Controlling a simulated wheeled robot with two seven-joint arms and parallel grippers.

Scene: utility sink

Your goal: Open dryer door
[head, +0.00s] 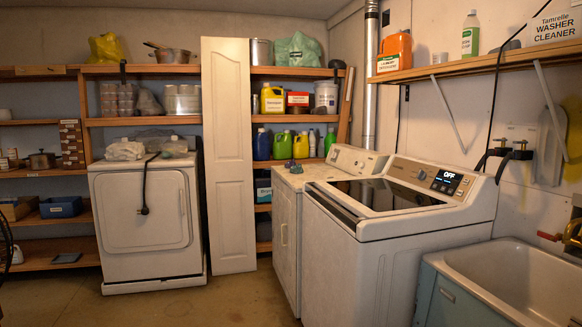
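A white front-door appliance (106,260), which looks like a dryer, stands at the left against the shelves. Its rounded front door (165,215) is shut. A dark cord with a plug (144,185) hangs down over that door. A second white machine (287,205) with a control panel at its back stands right of centre; a handle (284,235) shows on its front, seen at a steep angle, and its front looks shut. I cannot tell for sure which of the two is the dryer. Neither of my grippers is in view.
A top-loading washer (340,235) with a display reading OFF stands at the right, beside a utility sink (450,285). A tall white panel (230,160) leans against the loaded wooden shelves. Open floor (225,300) lies in front of the left appliance and the panel.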

